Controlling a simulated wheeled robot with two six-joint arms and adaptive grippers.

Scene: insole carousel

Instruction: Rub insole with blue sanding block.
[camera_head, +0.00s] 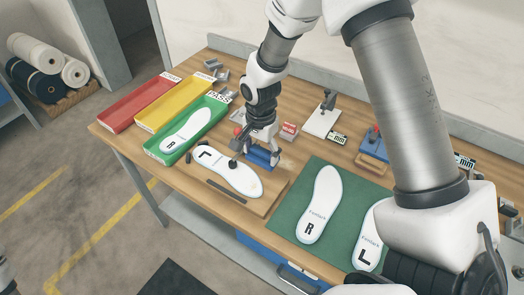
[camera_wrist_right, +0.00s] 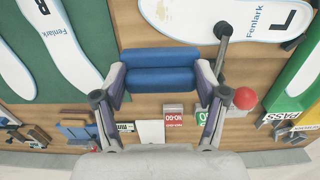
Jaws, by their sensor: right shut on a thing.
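The white insole marked L (camera_head: 238,180) lies on a wooden board (camera_head: 270,195) in the middle of the bench. A dark clamp arm with a black pad bears on it, and its red knob (camera_wrist_right: 246,98) shows in the right wrist view. My right gripper (camera_head: 262,154) is shut on the blue sanding block (camera_wrist_right: 160,78), one finger at each end. The block is beside the insole's back long edge. In the right wrist view a strip of wood shows between the block and the insole (camera_wrist_right: 190,12). I cannot tell the block's height above the board. My left gripper is out of view.
Red (camera_head: 115,115), yellow (camera_head: 155,120) and green (camera_head: 153,152) trays stand at the left; the green one holds an insole marked R. A green mat (camera_head: 290,215) at the right holds two more insoles. Gauges and small blocks stand along the back.

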